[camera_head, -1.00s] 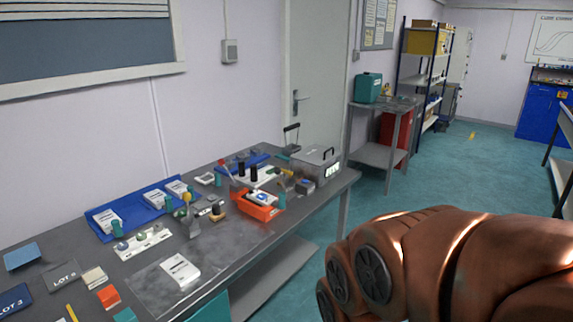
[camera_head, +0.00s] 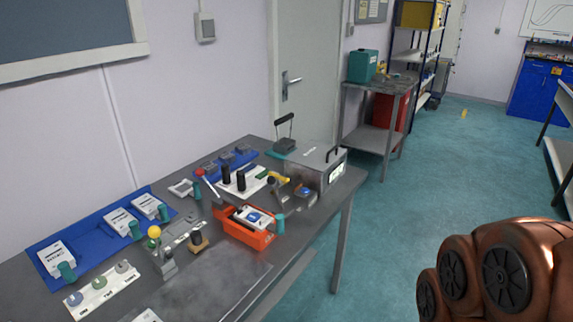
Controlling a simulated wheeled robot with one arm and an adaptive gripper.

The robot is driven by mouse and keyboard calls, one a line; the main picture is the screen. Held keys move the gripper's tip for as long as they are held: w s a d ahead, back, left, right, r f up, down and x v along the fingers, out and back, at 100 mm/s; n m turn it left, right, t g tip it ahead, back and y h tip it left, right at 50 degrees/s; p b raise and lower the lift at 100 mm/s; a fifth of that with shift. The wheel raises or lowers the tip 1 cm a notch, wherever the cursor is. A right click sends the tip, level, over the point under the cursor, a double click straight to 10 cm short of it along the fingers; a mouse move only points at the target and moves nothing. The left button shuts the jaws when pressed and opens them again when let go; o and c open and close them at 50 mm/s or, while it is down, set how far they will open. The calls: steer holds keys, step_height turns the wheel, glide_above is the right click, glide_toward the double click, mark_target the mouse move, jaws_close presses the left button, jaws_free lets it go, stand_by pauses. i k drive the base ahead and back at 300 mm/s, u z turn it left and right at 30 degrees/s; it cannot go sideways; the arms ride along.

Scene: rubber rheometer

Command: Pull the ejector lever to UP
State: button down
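No label reading ejector or UP is legible, so I cannot tell for sure which handle is the ejector lever. A lever with a yellow ball knob (camera_head: 154,232) stands on a small grey base (camera_head: 164,264) at the front left of the bench. A thin lever with a red knob (camera_head: 200,172) leans to the left behind an orange box (camera_head: 246,232). A short yellow handle (camera_head: 279,177) sits beside the grey metal box. My gripper is out of view; only my copper-coloured arm shows at the lower right, clear of the bench.
The grey bench (camera_head: 240,277) also holds a blue tray (camera_head: 88,241) with white packs, a white three-spot strip (camera_head: 103,291), a wooden-based stamp (camera_head: 197,242) and a grey metal box (camera_head: 316,166). Open teal floor (camera_head: 400,215) lies right of the bench.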

mark_target(271, 180)
steer(key=u, duration=0.15)
steer(key=i, duration=0.65)
steer(key=u, duration=0.85)
steer(key=i, duration=0.45)
steer(key=u, duration=0.45)
